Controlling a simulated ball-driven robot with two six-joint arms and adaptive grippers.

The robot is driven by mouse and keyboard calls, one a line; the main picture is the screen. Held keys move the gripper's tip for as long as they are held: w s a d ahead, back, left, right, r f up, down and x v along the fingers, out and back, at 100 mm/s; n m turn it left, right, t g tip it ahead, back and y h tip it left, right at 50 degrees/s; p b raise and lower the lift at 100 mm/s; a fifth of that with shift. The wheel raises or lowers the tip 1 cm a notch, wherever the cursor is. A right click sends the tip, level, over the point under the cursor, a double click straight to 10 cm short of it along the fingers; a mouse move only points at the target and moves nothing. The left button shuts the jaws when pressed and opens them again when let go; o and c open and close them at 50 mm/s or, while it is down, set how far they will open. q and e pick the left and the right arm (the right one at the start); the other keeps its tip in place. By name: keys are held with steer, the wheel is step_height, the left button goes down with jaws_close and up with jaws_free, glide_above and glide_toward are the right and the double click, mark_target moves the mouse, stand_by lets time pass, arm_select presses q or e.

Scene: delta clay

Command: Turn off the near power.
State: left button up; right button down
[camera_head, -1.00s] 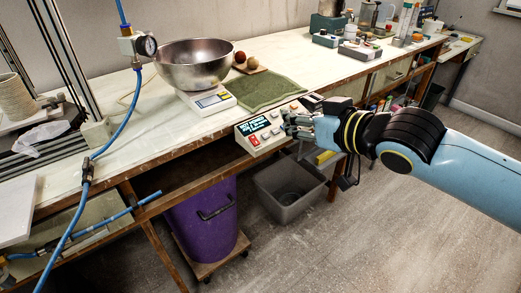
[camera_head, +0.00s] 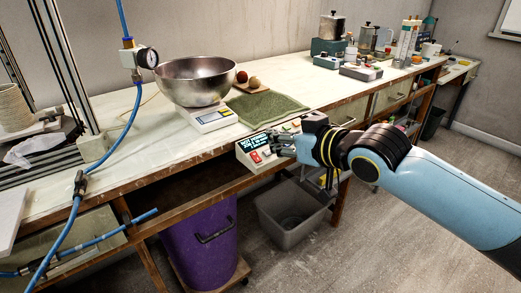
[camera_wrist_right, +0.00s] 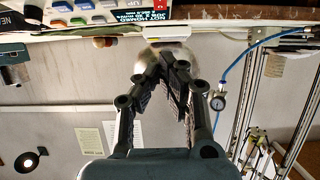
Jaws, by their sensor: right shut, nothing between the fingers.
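A white control box (camera_head: 247,146) with a lit dark display, a red button (camera_head: 256,157) and other small keys is at the front edge of the bench. In the right wrist view, the box (camera_wrist_right: 70,12) shows upside down at the upper left, with coloured keys and its display. My right gripper (camera_head: 281,143) is in front of the box's right part and hides some of its keys; I cannot tell whether it touches. In the right wrist view, its fingers (camera_wrist_right: 172,66) are together with nothing between them. No control marked as power is readable. My left gripper is not in view.
A steel bowl (camera_head: 190,82) stands on a white scale (camera_head: 209,119), beside a green cloth (camera_head: 262,106). A blue hose with a gauge (camera_head: 147,57) hangs at the left. A purple bin (camera_head: 200,240) and a grey bin (camera_head: 290,215) are under the bench.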

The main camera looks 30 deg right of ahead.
mark_target(260, 160)
steer(key=w+f, duration=0.2)
steer(key=w+f+b, duration=0.1)
steer(key=w+f, duration=0.1)
steer(key=w, duration=0.1)
steer(key=shift+w+a+f, duration=0.2)
steer(key=shift+w, duration=0.15)
steer(key=shift+w+f, duration=0.2)
steer(key=shift+f, duration=0.2)
steer(key=shift+w+g+p, duration=0.15)
steer(key=shift+g+p, duration=0.15)
steer(key=shift+p, duration=0.3)
steer(key=shift+f, duration=0.2)
